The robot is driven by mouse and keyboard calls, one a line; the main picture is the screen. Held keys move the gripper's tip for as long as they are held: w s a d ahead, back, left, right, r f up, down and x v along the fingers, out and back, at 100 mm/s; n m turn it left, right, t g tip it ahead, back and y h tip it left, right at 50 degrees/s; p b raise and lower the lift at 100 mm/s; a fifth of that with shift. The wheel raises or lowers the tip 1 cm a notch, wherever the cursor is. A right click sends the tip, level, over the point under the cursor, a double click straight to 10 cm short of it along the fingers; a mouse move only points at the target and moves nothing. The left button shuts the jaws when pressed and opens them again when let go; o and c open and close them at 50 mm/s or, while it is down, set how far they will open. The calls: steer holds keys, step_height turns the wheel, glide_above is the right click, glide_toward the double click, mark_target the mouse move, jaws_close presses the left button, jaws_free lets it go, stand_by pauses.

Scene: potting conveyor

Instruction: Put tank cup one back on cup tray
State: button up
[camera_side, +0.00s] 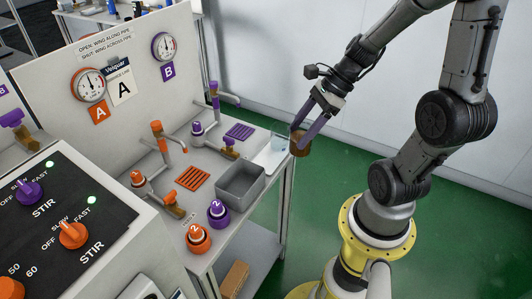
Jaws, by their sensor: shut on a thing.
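My gripper (303,138), with purple fingers, is shut on a brown cup (300,150). I take it to be tank cup one, though no label on it can be read. The cup is held in the air at the right end of the bench, beside the white cup tray (267,163) in the picture. The tray lies flat at the bench's right end, and a clear, bluish cup (278,144) stands at its far part. The held cup's height above the bench cannot be told from this view.
A grey open bin (241,183) stands left of the tray. An orange grate (193,178) and a purple grate (240,131) lie near orange and purple taps. Orange (198,238) and purple (217,213) capped containers stand at the front edge. A gauge panel rises behind.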

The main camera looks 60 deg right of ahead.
steer(key=shift+w+d+f, duration=0.55)
steer(key=shift+w+f, duration=1.4)
steer(key=shift+f, duration=0.1)
steer(key=shift+w+d+f, duration=0.6)
steer(key=shift+w+f, duration=1.35)
steer(key=shift+f, duration=0.05)
steer(key=shift+w+d+f, duration=0.55)
steer(key=shift+w+f, duration=1.4)
steer(key=shift+f, duration=0.1)
steer(key=shift+f, duration=0.2)
steer(key=o, duration=1.5)
steer(key=shift+c, duration=0.2)
steer(key=shift+r, duration=0.15)
